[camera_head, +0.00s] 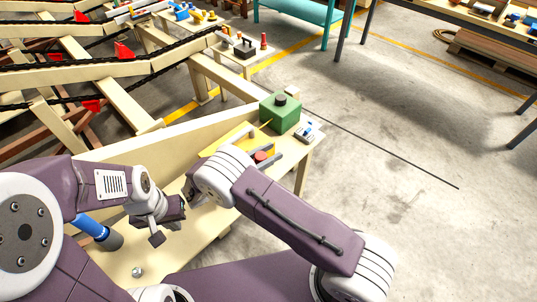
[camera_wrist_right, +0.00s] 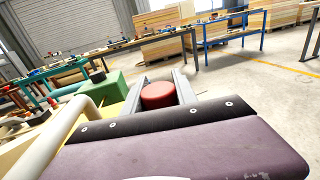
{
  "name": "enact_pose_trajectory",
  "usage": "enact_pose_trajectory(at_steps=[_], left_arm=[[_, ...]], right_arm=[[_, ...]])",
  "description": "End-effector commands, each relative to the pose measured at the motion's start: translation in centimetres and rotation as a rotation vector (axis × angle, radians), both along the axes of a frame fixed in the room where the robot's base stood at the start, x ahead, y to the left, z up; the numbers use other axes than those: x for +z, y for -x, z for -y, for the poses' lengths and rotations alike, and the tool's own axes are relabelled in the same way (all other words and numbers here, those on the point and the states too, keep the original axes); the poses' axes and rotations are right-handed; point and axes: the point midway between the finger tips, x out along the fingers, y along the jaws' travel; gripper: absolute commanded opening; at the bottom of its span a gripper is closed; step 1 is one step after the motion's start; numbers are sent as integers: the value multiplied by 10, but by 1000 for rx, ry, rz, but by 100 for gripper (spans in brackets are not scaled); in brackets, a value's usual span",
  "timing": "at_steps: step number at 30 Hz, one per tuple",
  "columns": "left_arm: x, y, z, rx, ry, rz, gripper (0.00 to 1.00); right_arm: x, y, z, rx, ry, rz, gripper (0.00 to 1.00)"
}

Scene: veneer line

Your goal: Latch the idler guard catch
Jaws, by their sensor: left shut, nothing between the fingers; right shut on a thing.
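A yellow guard (camera_head: 232,137) lies on the pale bench, partly hidden behind my right arm. A red round knob (camera_head: 262,156), which looks like the catch's handle, shows beside it. In the right wrist view the red knob (camera_wrist_right: 158,95) sits between the two grey fingers of my right gripper (camera_wrist_right: 162,88), which is shut on it. In the head view my right gripper's fingers are mostly hidden by its wrist. My left gripper (camera_head: 172,215) is shut and empty, over the near part of the bench, left of the knob. The catch's latching part cannot be made out.
A green box with a black knob (camera_head: 280,112) stands just beyond the guard, with a small grey-and-blue device (camera_head: 308,132) beside it. A blue-handled tool (camera_head: 92,228) and a small metal piece (camera_head: 137,271) are nearer. Open floor lies to the right.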

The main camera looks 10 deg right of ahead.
Motion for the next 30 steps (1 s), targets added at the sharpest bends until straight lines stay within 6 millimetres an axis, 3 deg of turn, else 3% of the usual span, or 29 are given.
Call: enact_pose_trajectory(at_steps=[14,15,17,30], left_arm=[[-1,0,0,0,0,0,0],[-1,0,0,0,0,0,0],[-1,0,0,0,0,0,0],[1,0,0,0,0,0,0]], right_arm=[[0,0,0,-13,-1,1,0],[0,0,0,-13,-1,1,39],[0,0,0,-13,-1,1,56],[1,1,1,-14,0,1,56]])
